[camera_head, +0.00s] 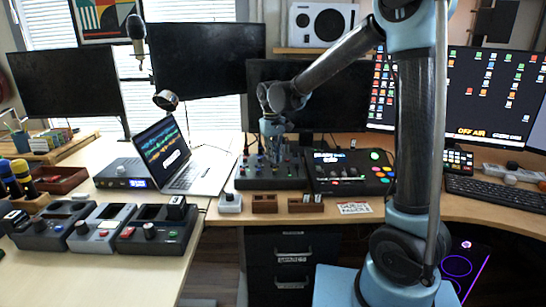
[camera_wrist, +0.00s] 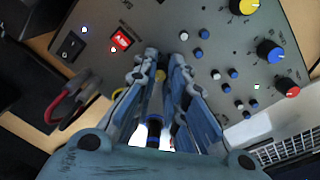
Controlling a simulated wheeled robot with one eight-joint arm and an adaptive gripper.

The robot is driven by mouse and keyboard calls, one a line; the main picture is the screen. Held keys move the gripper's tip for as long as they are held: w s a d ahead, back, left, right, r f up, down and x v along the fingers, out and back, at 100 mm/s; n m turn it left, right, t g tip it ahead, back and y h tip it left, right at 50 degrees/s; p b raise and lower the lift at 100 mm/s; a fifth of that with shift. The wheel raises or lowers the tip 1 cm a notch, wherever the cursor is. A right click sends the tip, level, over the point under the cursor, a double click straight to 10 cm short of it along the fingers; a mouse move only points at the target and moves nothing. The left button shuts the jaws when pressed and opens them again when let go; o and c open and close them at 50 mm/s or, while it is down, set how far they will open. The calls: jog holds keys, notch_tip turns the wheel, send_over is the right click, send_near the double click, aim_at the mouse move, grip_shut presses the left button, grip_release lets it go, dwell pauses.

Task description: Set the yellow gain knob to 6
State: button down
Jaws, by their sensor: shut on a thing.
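The grey mixer panel (camera_head: 262,183) stands on the desk between the laptop and a button console. My gripper (camera_head: 271,134) reaches down onto it from above. In the wrist view my gripper (camera_wrist: 164,56) has its fingers close together over the panel (camera_wrist: 212,40). A yellow knob (camera_wrist: 160,76) shows partly between the fingers, mostly hidden by them. Another yellow knob (camera_wrist: 243,5) is at the top right edge, with a blue knob (camera_wrist: 270,51) and a red knob (camera_wrist: 288,88) below it. The scale marks and pointer of the held knob cannot be read.
The wrist view shows a lit red switch (camera_wrist: 121,40), a black rocker switch (camera_wrist: 70,45) and red cables (camera_wrist: 68,105) near the fingers. The laptop (camera_head: 182,157) stands left of the mixer, the button console (camera_head: 350,173) right.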

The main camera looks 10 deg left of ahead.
jog(key=m, duration=0.4)
jog(key=shift+s+f+m, duration=0.1)
jog(key=shift+m, duration=0.2)
jog(key=m, duration=0.4)
jog(key=shift+m, duration=0.4)
jog(key=c, duration=1.6)
grip_release()
jog(key=shift+r, duration=0.3)
jog(key=r, duration=1.1)
jog(key=shift+a+r, duration=0.2)
jog(key=shift+a, duration=0.15)
